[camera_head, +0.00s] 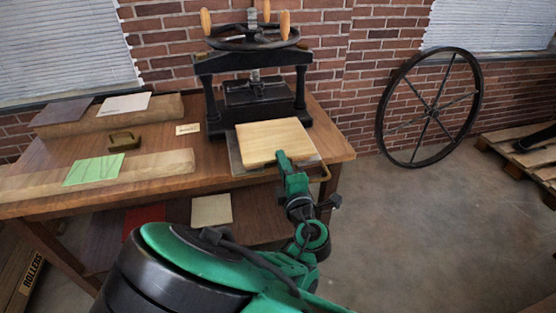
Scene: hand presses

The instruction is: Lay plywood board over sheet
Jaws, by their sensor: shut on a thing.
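The plywood board (272,138) is a pale, square, light-wood panel. It lies flat or nearly flat over a grey metal plate (236,158) in front of the black hand press. My green gripper (281,156) is shut on the board's near edge. I cannot tell whether the board touches what is beneath it. No sheet shows under the board; anything there is hidden. A green sheet (94,170) lies on a long wooden beam at the left, and a white sheet (124,104) lies on the rear beam.
The black press (253,95) stands behind the board, with a handwheel on top. A brass block (124,141) and a small card (187,129) lie on the table. A large spoked wheel (429,108) leans against the brick wall.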

